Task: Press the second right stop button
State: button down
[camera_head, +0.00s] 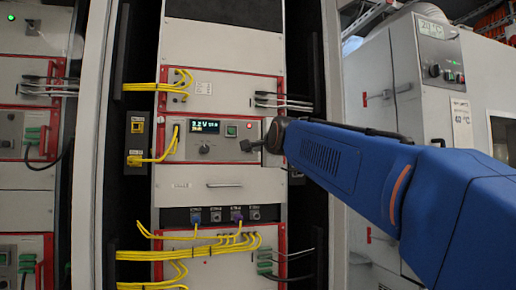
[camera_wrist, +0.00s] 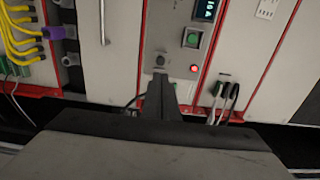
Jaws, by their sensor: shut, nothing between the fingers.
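The middle cabinet's instrument panel (camera_head: 180,148) has a lit display (camera_head: 203,126), a black knob (camera_head: 203,149) and a square-framed green button (camera_head: 231,131). In the wrist view the panel appears turned, with the green button (camera_wrist: 192,39), a small glowing red round light or button (camera_wrist: 193,69) and a dark round control (camera_wrist: 160,61). I cannot tell from its marking which one is the stop button. My gripper (camera_head: 249,146) is shut and empty in front of the panel's lower right. In the wrist view its fingertips (camera_wrist: 161,82) lie just below the dark round control; contact cannot be told.
Yellow cables (camera_head: 200,250) hang across the lower panels. Grey cables (camera_head: 285,102) stick out at the upper right, and plugged cables (camera_wrist: 222,100) lie right of my fingers in the wrist view. Another cabinet (camera_head: 30,120) stands left, a white machine (camera_head: 400,75) right.

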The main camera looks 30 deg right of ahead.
jog(key=x, duration=1.1)
jog(key=shift+w, duration=0.15)
